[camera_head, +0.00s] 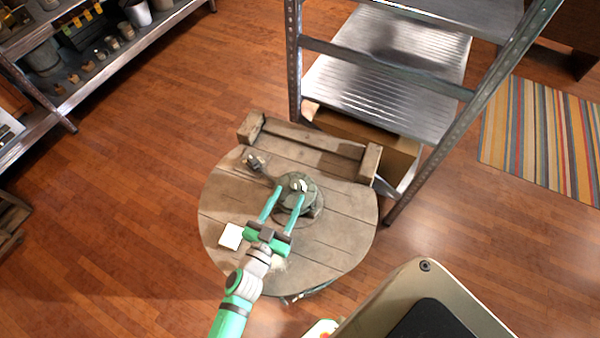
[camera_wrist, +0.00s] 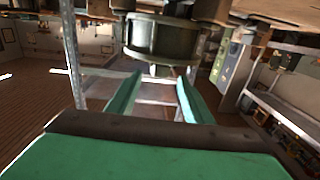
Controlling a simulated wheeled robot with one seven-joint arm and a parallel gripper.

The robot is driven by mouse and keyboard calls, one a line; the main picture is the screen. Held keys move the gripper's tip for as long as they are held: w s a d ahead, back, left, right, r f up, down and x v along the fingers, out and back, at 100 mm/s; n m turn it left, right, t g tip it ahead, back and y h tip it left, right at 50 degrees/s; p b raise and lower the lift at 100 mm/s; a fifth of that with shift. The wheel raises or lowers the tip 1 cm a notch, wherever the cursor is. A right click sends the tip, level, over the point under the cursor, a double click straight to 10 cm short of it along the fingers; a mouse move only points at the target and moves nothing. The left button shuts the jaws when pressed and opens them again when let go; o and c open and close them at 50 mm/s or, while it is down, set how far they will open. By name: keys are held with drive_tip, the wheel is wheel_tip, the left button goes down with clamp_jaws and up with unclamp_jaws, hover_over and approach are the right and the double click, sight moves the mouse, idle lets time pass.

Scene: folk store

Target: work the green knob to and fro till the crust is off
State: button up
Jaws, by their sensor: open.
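A squat, dark grey-green round fitting (camera_head: 313,205) stands on the round wooden table (camera_head: 340,245). A small pale piece (camera_head: 299,185) shows at its top. I cannot tell which part is the green knob, and no crust can be made out. My gripper (camera_head: 290,192) is open, its two teal fingers reaching over the fitting in the head view. In the wrist view the scene looks upside down; the round fitting (camera_wrist: 160,40) shows beyond the fingertips (camera_wrist: 160,82), with nothing held between them. Contact cannot be told.
A dark lever-like part (camera_head: 256,163) sticks out left of the fitting. A white card (camera_head: 230,236) lies on the table's left. A wooden frame (camera_head: 310,145) runs along the back edge. A metal shelf rack (camera_head: 385,95) stands close behind. Floor to the left is clear.

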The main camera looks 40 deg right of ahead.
sight(300, 178)
drive_tip(key=x, duration=0.9)
drive_tip(key=shift+w+d, duration=0.15)
drive_tip(key=shift+d, duration=0.15)
drive_tip(key=c, duration=1.1)
